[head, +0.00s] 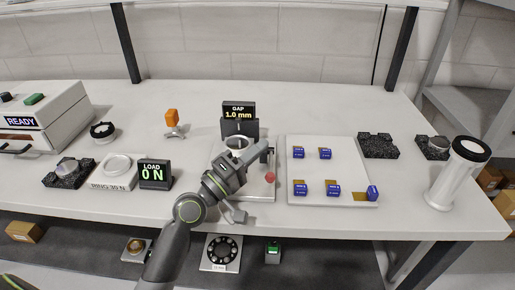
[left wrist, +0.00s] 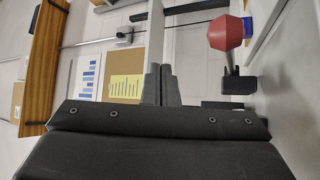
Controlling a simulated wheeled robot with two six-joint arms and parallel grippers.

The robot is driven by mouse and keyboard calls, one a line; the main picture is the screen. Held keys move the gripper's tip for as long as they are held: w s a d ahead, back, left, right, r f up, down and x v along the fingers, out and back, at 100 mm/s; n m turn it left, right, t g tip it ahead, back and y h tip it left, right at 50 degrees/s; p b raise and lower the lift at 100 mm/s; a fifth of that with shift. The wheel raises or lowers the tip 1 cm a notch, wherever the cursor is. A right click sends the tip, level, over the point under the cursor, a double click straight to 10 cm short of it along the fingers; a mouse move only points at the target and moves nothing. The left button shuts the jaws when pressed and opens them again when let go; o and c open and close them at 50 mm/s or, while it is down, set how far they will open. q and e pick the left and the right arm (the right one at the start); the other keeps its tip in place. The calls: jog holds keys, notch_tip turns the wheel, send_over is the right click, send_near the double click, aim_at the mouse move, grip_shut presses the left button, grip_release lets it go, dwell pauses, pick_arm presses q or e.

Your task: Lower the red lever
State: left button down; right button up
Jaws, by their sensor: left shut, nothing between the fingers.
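The red lever shows as a round red knob (head: 270,177) at the right side of the mirror fixture's white base plate (head: 262,193). In the left wrist view the red knob (left wrist: 226,33) sits on a dark stem, upper right of the fingers and apart from them. My left gripper (head: 262,146) reaches over the fixture from the front, above and slightly left of the knob. Its fingers (left wrist: 160,82) are shut together and empty. My arm hides part of the fixture. My right gripper is not in view.
Behind the fixture a display (head: 239,111) reads GAP 1.0 mm. Left of it a load display (head: 154,174) reads 0 N. A white tray (head: 310,170) with several blue pieces lies close on the right. A white cylinder (head: 457,172) stands far right. The back of the table is mostly clear.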

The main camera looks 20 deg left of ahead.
pick_arm(q)
jog(key=shift+s+f, duration=0.15)
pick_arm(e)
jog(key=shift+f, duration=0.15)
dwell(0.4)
pick_arm(q)
jog(key=b+v, duration=0.1)
jog(key=v, duration=0.3)
jog(key=shift+f+b, duration=0.2)
jog(key=shift+b, duration=0.15)
jog(key=s+a, duration=0.1)
jog(key=s, duration=0.2)
jog(key=s+a+b, duration=0.1)
jog(key=s+a, duration=0.1)
jog(key=s, duration=0.1)
jog(key=s+a+b, duration=0.1)
jog(key=s+a, duration=0.1)
jog(key=s, duration=0.1)
jog(key=shift+a, duration=0.1)
jog(key=shift+s+a+b, duration=0.35)
jog(key=shift+s+b, duration=0.05)
jog(key=shift+s, duration=0.2)
jog(key=shift+s+a+r, duration=0.1)
jog(key=shift+s+a, duration=0.1)
jog(key=shift+s, duration=0.25)
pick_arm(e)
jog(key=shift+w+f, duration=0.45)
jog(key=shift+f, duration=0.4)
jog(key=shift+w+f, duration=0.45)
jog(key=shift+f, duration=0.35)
